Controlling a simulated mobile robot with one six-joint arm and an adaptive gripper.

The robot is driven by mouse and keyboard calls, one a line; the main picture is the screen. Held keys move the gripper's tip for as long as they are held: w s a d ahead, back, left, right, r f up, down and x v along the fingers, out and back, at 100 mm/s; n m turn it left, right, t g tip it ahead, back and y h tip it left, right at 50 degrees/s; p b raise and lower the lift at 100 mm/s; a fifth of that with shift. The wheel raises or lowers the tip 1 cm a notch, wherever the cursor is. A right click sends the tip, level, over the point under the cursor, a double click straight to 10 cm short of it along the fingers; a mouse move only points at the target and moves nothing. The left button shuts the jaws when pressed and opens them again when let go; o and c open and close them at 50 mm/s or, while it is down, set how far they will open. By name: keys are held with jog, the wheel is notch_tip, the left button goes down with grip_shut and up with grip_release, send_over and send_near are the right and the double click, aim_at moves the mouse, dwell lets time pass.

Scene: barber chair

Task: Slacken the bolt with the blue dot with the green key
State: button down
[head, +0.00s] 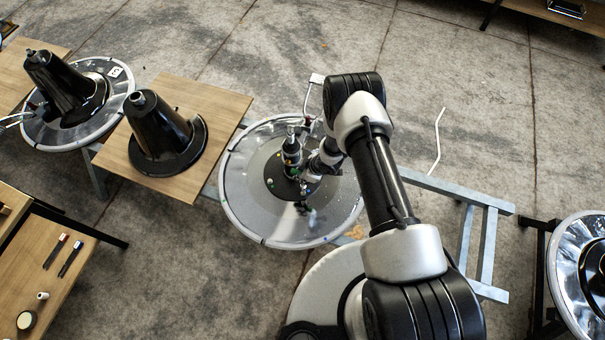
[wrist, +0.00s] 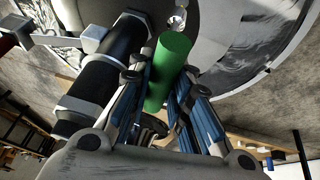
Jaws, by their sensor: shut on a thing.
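My gripper (wrist: 163,82) is shut on the green key (wrist: 173,62), whose thick green handle stands between the two fingers in the wrist view. A shiny round metal piece (wrist: 178,22), perhaps a bolt head, shows just beyond the handle; I cannot tell whether the key touches it. In the head view my gripper (head: 312,172) is low beside the black pump column (head: 291,152) on the round chair base (head: 232,205). Small coloured dots show around the column's foot, too small to sort reliably. The bolt with the blue dot cannot be made out clearly, and the key's working end is hidden.
The dark column (wrist: 107,72) stands close to the left of my fingers, with a pale bent lever (wrist: 90,38) on it. A wooden board (head: 113,152) with a black cone (head: 155,125) is left of the base. A side table (head: 75,290) holds small tools.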

jog(key=shift+f+b, duration=1.35)
jog(key=shift+f, duration=0.1)
jog(key=shift+f+b, duration=0.7)
jog(key=shift+b, duration=0.4)
jog(key=shift+n+b, duration=0.3)
jog(key=shift+f+n+g+y+b, duration=0.1)
jog(key=shift+n+g+y+b, duration=0.3)
jog(key=shift+n+b, duration=0.6)
jog(key=shift+n+g, duration=0.5)
jog(key=shift+n, duration=0.8)
jog(key=shift+r, duration=0.2)
